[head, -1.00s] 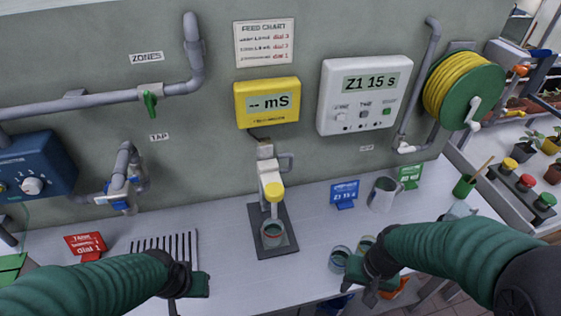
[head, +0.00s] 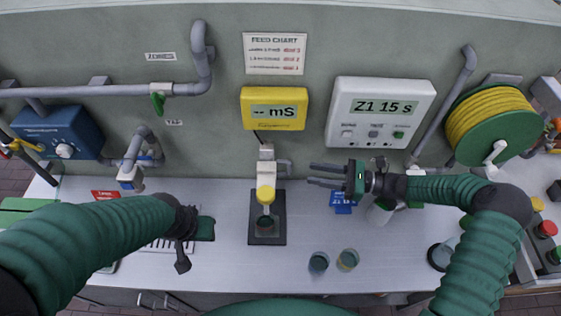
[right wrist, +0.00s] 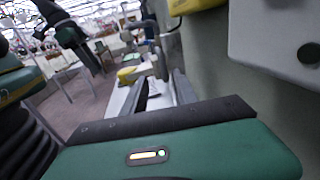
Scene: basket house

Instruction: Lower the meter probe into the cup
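The meter probe (head: 266,192) hangs on a stand with a yellow cap, below the yellow meter (head: 273,108) that reads "-- mS". The cup (head: 265,223) sits on the dark base (head: 266,240) directly under the probe; the probe's tip is hidden from above, so its height over the cup is unclear. My right gripper (head: 325,175) is open and empty, to the right of the probe stand and apart from it, with its fingers pointing left. In the right wrist view its two fingers (right wrist: 160,92) are apart. My left gripper (head: 190,235) is over the drain grate; its fingers are unclear.
Two small cups (head: 318,262) (head: 347,259) stand on the counter at front right. A blue card (head: 343,203) and a grey mug (head: 380,212) are under my right gripper. The wall timer (head: 378,112) is above it. The counter between probe base and small cups is clear.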

